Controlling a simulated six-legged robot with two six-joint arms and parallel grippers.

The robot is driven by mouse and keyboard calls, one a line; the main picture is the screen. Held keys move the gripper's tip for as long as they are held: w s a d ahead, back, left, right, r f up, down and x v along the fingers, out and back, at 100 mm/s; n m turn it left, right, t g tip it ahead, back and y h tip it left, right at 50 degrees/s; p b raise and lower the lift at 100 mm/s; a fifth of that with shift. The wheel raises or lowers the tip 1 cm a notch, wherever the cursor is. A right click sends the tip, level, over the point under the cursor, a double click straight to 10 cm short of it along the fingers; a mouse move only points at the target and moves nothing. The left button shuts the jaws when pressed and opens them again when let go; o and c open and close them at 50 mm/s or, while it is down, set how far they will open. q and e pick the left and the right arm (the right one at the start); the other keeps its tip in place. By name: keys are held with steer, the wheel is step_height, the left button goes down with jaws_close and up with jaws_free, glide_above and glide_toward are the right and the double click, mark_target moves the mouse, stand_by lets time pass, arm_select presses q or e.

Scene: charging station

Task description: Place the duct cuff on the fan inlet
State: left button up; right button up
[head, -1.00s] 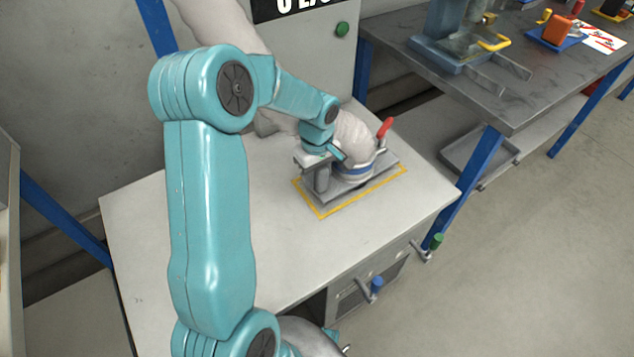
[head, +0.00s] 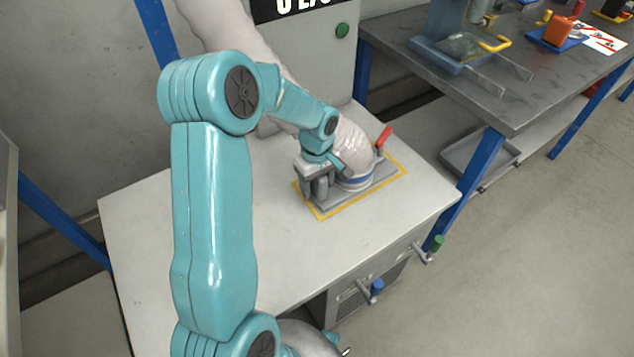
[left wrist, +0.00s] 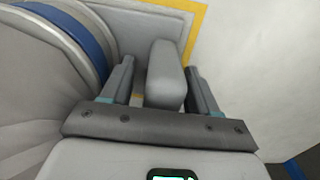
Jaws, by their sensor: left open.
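The duct cuff (head: 353,181) is the blue-banded lower end of a pale flexible duct, above a grey plate (head: 375,188) inside a yellow outline on the bench. It also shows at the left of the left wrist view (left wrist: 80,35). The fan inlet is hidden under the cuff, so I cannot tell how they meet. A grey upright block (left wrist: 165,75) stands on the plate beside the cuff. My left gripper (left wrist: 160,85) is open, with one finger on each side of this block and narrow gaps visible. My right gripper is not in view.
A red lever (head: 383,137) rises behind the cuff. The pale duct (head: 235,35) runs up to the back left. The bench top (head: 270,240) is clear in front. A dark workbench (head: 500,70) with tools stands at right. Blue (head: 377,287) and green (head: 437,242) handles project from the bench front.

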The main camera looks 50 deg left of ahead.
arm_select(q)
step_height(320, 180, up, 12)
steer(key=shift+f+p, duration=0.1)
steer(key=shift+p, duration=0.95)
steer(key=shift+d, duration=0.15)
